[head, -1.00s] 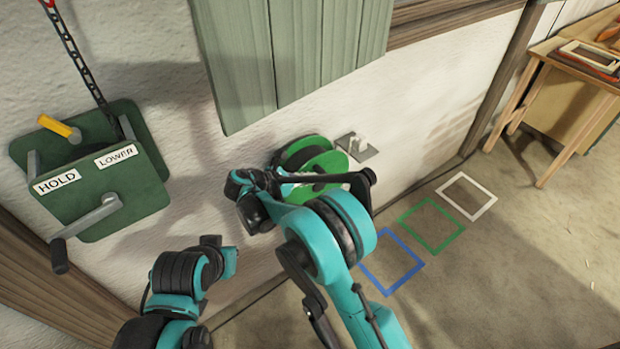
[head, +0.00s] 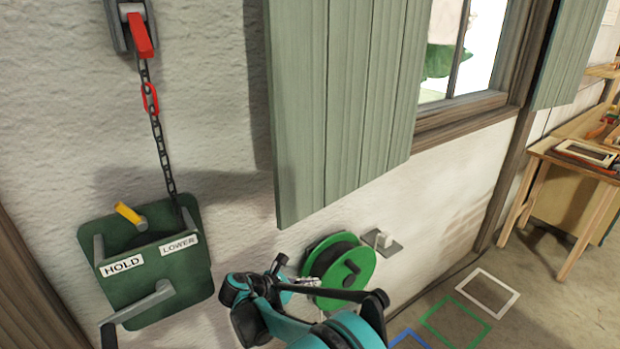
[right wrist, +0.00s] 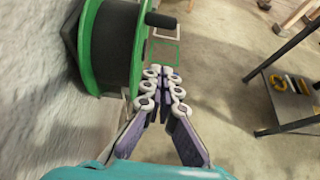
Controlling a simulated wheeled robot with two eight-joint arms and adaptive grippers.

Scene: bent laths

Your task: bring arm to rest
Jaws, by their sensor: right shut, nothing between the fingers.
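My right gripper (head: 309,284) is in front of the green cable reel (head: 342,270) on the wall, small and partly lost against it in the head view. In the right wrist view its fingers (right wrist: 164,78) lie together with nothing between them. The reel (right wrist: 96,45), with its black drum, stands just left of the fingers there; I see no grip on it. My right arm's teal and black links (head: 335,328) fill the bottom middle of the head view. My left gripper is not in view.
A green winch box (head: 155,262) with a crank and HOLD and LOWER labels hangs on the wall at left, below a chain (head: 160,145). A green shutter (head: 340,110) hangs above the reel. Floor frames (head: 488,293) and a wooden bench (head: 575,160) are at right.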

